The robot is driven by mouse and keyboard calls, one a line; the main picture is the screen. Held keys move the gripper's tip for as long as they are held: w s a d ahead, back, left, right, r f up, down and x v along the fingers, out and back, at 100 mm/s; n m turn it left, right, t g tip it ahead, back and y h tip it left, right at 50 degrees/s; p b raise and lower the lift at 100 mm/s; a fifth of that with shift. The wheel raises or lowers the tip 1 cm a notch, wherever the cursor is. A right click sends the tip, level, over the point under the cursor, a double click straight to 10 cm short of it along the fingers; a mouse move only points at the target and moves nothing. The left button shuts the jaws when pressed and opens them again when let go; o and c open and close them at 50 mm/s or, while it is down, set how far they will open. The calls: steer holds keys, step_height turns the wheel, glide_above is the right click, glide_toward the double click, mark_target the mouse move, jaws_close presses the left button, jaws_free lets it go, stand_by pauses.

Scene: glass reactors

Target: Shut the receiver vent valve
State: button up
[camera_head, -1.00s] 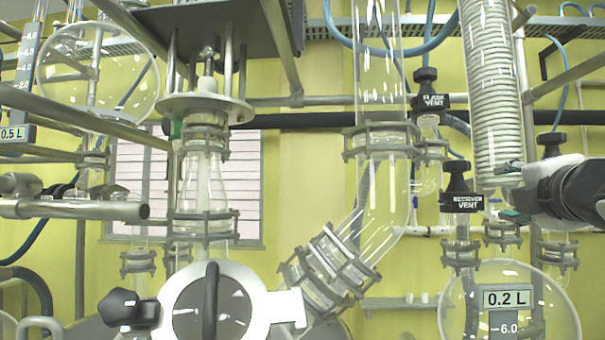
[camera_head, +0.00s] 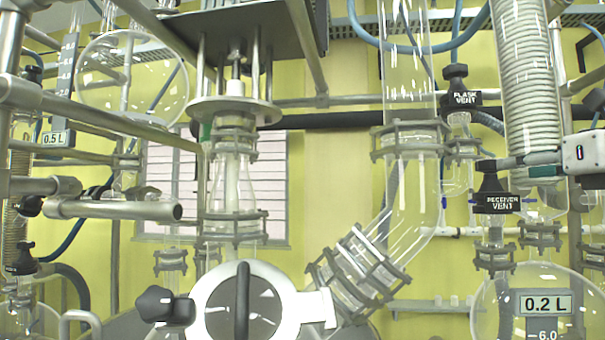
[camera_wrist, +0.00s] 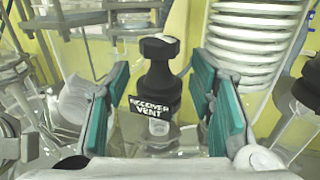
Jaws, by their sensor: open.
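The receiver vent valve (camera_head: 491,187) is a black knob with a tag reading "RECEIVER VENT" on a glass neck, at the right in the head view. In the wrist view the valve (camera_wrist: 158,75) stands upright in the middle, its lobed handle on top. My gripper (camera_wrist: 162,80) is open, its teal-padded fingers on either side of the valve, with visible gaps between pads and knob. In the head view my gripper (camera_head: 500,162) comes in from the right, a finger level with the knob's top. Whether that finger touches the knob cannot be told there.
The flask vent valve (camera_head: 455,88) is above and left. A coiled glass condenser (camera_head: 530,90) stands close behind my gripper. The round receiver flask (camera_head: 585,315), labelled 0.2 L, sits below. A wide glass column (camera_head: 408,60) and metal clamps crowd the left side.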

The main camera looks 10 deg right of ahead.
mark_target(490, 171)
steer(key=w, duration=0.8)
steer(key=shift+w+a, duration=0.15)
steer(key=shift+a, duration=0.1)
steer(key=c, duration=0.9)
